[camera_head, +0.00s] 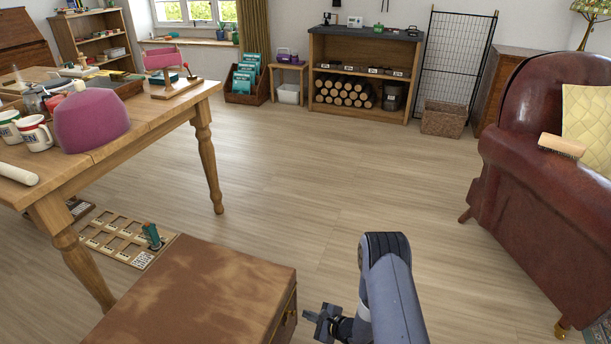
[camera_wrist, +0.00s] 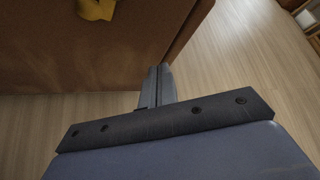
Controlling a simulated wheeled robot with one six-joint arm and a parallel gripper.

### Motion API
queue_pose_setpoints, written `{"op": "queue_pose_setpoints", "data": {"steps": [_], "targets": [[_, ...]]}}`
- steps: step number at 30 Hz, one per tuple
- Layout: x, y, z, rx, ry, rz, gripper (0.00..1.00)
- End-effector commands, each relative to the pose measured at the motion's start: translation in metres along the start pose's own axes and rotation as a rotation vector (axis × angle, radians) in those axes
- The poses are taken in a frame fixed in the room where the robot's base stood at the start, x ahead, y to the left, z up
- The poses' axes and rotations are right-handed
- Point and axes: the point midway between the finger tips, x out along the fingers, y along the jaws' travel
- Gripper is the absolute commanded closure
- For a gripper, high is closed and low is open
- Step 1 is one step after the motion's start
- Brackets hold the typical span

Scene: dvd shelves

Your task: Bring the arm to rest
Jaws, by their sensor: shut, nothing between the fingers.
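My gripper (camera_head: 318,318) shows low in the head view, at the end of my bent grey arm, just right of a brown chest. In the wrist view my gripper (camera_wrist: 156,85) has its fingers together, with nothing between them. The fingertips point toward the chest's brown side (camera_wrist: 100,60), which carries a yellow metal fitting (camera_wrist: 96,9). I cannot tell how small the gap to the chest is.
The brown chest (camera_head: 205,295) stands at the front, left of my arm. A wooden table (camera_head: 150,110) with mugs and a pink item is at the left. A red leather armchair (camera_head: 530,170) stands at the right. The floor (camera_head: 310,180) between them is clear.

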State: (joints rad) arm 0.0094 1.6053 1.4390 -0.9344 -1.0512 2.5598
Motion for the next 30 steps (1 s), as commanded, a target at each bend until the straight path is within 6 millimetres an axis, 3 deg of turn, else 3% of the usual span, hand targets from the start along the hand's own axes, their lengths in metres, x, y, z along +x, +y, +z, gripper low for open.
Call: {"op": "queue_pose_setpoints", "data": {"steps": [6, 12, 30], "targets": [[-0.037, -0.001, -0.005, 0.002, 0.002, -0.001, 1.0], [-0.054, 0.0, -0.005, 0.0, 0.001, -0.001, 1.0], [-0.051, 0.002, -0.006, -0.003, -0.001, 0.0, 1.0]]}}
